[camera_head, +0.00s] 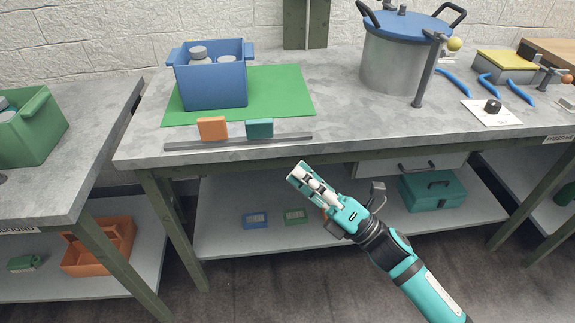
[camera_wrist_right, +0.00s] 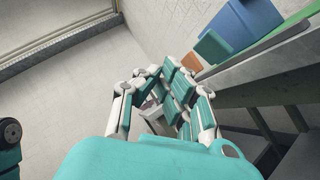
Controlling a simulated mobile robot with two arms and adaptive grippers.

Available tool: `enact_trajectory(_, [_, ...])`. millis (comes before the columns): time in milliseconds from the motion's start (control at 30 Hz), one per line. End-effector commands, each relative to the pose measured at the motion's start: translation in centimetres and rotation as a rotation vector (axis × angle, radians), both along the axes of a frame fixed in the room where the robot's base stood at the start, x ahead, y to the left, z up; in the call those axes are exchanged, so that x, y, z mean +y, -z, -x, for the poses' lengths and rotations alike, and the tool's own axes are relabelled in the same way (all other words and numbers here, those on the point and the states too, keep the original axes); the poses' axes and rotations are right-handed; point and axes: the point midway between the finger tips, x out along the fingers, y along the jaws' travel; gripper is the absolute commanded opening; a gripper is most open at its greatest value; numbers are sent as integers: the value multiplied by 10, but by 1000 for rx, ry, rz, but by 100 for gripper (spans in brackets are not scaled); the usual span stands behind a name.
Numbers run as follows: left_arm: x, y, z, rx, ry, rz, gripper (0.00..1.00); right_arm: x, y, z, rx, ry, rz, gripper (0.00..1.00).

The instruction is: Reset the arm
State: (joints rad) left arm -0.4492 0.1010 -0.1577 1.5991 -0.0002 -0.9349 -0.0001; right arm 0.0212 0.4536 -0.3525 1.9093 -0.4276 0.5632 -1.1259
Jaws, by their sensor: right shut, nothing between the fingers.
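My right gripper (camera_head: 302,172) is in front of the middle workbench's front edge in the head view, pointing up and to the left. It holds nothing, and its fingers are closed together. In the right wrist view the same gripper (camera_wrist_right: 170,85) shows its white and teal finger links drawn in. It is apart from the bench and from everything on it. My left gripper is not in view.
A blue bin (camera_head: 212,85) with grey-lidded bottles stands on a green mat (camera_head: 285,95). An orange block (camera_head: 212,128) and a teal block (camera_head: 259,128) sit at a metal rail (camera_head: 190,145). A large pot (camera_head: 390,65) stands at right. The floor in front is clear.

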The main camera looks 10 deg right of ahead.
Motion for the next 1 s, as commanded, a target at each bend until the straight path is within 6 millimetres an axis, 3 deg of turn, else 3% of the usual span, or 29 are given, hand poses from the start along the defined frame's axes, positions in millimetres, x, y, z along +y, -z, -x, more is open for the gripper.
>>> enact_trajectory(667, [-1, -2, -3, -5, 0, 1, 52, -6, 6, 0, 30, 10, -11, 0])
enact_trajectory(767, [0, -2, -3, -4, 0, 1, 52, -16, 29, -15, 176, 57, -67, 0])
enact_trajectory(833, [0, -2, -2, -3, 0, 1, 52, -30, 60, -31, 358, 117, -143, 0])
enact_trajectory(900, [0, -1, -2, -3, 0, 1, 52, -48, 104, -45, 578, 193, -245, 0])
enact_trajectory(1000, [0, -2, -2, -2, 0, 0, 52, -74, 176, -49, 894, 314, -413, 0])
